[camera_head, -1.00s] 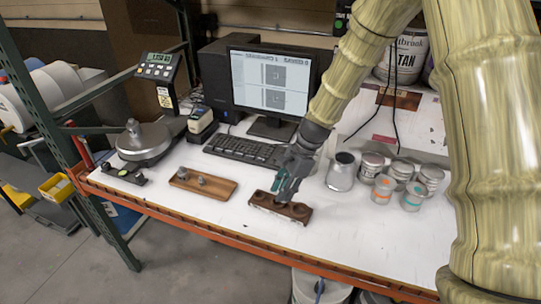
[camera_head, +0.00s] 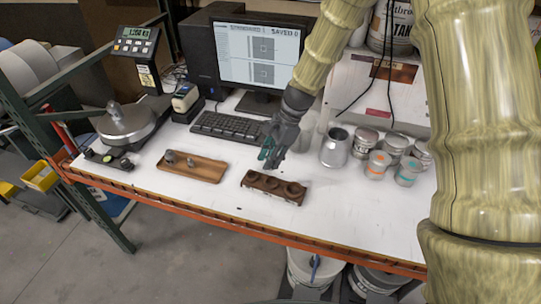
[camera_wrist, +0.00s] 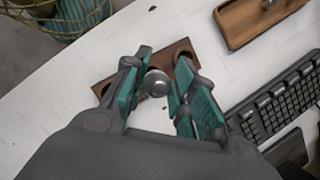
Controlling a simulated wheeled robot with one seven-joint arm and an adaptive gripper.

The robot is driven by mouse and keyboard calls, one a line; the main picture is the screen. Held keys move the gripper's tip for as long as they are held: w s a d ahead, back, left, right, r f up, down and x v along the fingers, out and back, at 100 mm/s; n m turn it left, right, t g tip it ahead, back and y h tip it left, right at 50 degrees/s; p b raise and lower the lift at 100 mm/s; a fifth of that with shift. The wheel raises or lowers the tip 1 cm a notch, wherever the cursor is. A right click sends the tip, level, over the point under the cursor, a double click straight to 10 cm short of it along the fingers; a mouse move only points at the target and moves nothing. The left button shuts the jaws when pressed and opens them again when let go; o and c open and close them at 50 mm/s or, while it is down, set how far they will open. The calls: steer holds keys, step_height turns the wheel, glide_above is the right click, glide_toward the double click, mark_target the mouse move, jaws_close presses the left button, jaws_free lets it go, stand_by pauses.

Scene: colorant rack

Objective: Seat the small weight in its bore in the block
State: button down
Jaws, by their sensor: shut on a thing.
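The brown block (camera_head: 272,194) lies near the front edge of the white table, with three round bores in its top. It also shows in the wrist view (camera_wrist: 161,59), partly behind my fingers. My gripper (camera_head: 267,160) is above the block's back edge in the head view, pointing down. In the wrist view, my gripper (camera_wrist: 158,92) is shut on the small weight (camera_wrist: 156,83), a shiny metal piece with a round knob between the fingers. The weight appears above the block, not in a bore; its lower part is hidden. The fingers hide it in the head view.
A wooden tray (camera_head: 212,175) with two metal weights is left of the block. A scale (camera_head: 130,130) with a weight on it stands farther left. The keyboard (camera_head: 228,126) is behind; a metal can (camera_head: 335,149) and several small jars are right.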

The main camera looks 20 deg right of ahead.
steer(key=shift+s+f, duration=0.2)
steer(key=shift+f, duration=0.45)
steer(key=shift+w+f+b, duration=0.2)
steer(key=shift+f+b, duration=0.4)
steer(key=shift+f, duration=0.5)
steer(key=shift+f+b, duration=0.45)
steer(key=shift+f, duration=0.6)
steer(key=shift+s+p, duration=0.1)
steer(key=shift+p, duration=0.75)
steer(key=shift+f+b, duration=0.6)
steer(key=shift+f, duration=0.6)
steer(key=c, duration=1.1)
jaws_free()
